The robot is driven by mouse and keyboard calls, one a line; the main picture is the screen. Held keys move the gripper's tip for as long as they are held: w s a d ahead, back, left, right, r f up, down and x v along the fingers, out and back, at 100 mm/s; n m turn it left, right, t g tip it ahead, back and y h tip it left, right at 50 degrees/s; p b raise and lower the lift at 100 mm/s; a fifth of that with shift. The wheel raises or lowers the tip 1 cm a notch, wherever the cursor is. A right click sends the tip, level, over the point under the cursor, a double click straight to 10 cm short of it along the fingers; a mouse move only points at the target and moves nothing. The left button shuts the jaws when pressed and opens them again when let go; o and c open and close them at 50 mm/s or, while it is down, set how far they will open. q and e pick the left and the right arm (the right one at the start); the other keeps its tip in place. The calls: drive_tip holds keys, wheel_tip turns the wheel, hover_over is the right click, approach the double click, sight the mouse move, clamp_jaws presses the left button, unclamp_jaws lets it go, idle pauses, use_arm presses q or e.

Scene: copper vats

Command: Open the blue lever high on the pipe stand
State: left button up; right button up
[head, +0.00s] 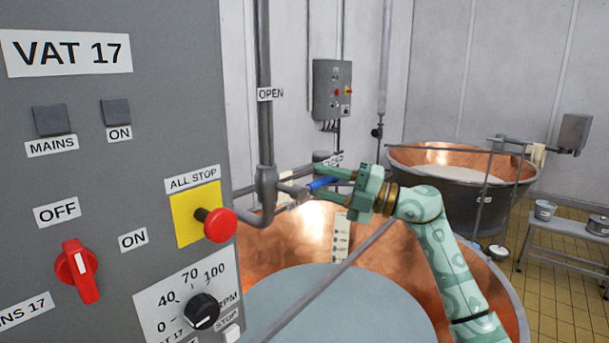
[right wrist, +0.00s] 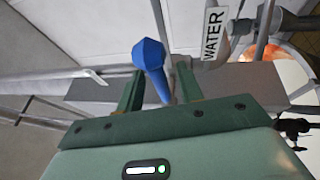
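The blue lever (head: 322,184) sticks out to the right, roughly level, from a valve on the grey pipe stand (head: 265,120). An OPEN label (head: 271,94) is on the pipe above it. My right gripper (head: 318,183) reaches in from the right, with one finger above the lever and one below. In the right wrist view the lever (right wrist: 152,68) runs between the two parted fingers (right wrist: 160,88). I cannot tell whether either finger touches it. My left gripper is out of view.
The grey VAT 17 control panel (head: 110,180) stands close on the left, with a red stop button (head: 219,225) jutting out. A copper vat (head: 300,245) lies below the lever, crossed by a thin bar (head: 320,285). A second vat (head: 460,185) stands behind right.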

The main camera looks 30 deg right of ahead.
drive_tip(key=shift+w+a, duration=0.3)
drive_tip(key=shift+a, duration=0.05)
drive_tip(key=shift+s+d+r, duration=0.1)
clamp_jaws()
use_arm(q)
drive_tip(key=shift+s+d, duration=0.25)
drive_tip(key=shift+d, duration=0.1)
